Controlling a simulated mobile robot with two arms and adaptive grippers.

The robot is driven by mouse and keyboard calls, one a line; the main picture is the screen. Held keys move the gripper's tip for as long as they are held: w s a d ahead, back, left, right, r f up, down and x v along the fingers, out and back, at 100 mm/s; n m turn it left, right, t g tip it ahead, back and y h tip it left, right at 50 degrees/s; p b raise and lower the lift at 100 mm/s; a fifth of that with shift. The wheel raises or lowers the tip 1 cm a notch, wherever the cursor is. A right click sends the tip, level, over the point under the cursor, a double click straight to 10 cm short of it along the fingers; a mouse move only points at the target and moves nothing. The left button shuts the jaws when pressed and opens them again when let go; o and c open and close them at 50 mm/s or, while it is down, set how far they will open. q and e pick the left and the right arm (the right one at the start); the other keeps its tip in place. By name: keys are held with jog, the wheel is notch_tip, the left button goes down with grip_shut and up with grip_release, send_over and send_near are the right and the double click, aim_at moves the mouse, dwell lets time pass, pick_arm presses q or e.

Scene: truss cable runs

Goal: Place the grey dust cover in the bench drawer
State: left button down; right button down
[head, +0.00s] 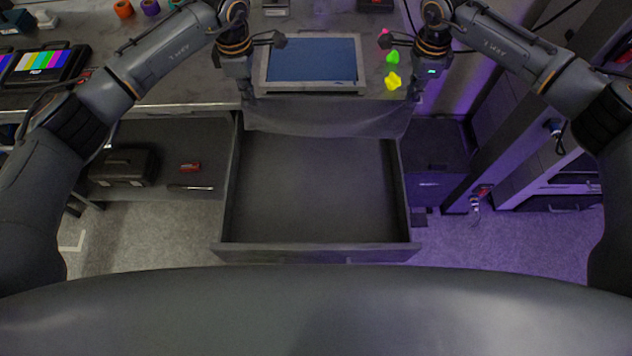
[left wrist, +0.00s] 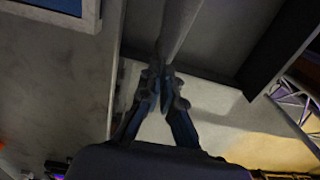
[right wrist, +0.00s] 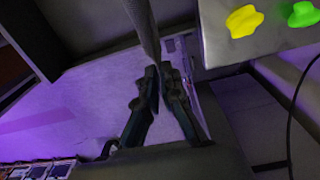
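The grey dust cover (head: 328,118) hangs as a sagging sheet between my two grippers, along the bench's front edge and over the back of the drawer. My left gripper (head: 248,97) is shut on its left end; the cloth edge runs up from the fingers in the left wrist view (left wrist: 181,28). My right gripper (head: 412,97) is shut on its right end, also visible in the right wrist view (right wrist: 142,25). The bench drawer (head: 318,250) is pulled out, and its visible floor is bare. The cover hides the drawer's back.
A blue-screened tablet (head: 312,60) lies on the bench behind the cover. Yellow (head: 393,82), green (head: 392,57) and pink (head: 385,40) pieces lie right of it. A dark case (head: 122,166) and a red object (head: 190,168) sit on a shelf left of the drawer.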

notch_tip(320, 180, down, 7)
jog(key=b, duration=0.5)
jog(key=shift+b, duration=0.35)
jog(key=shift+a, duration=0.1)
dwell(0.4)
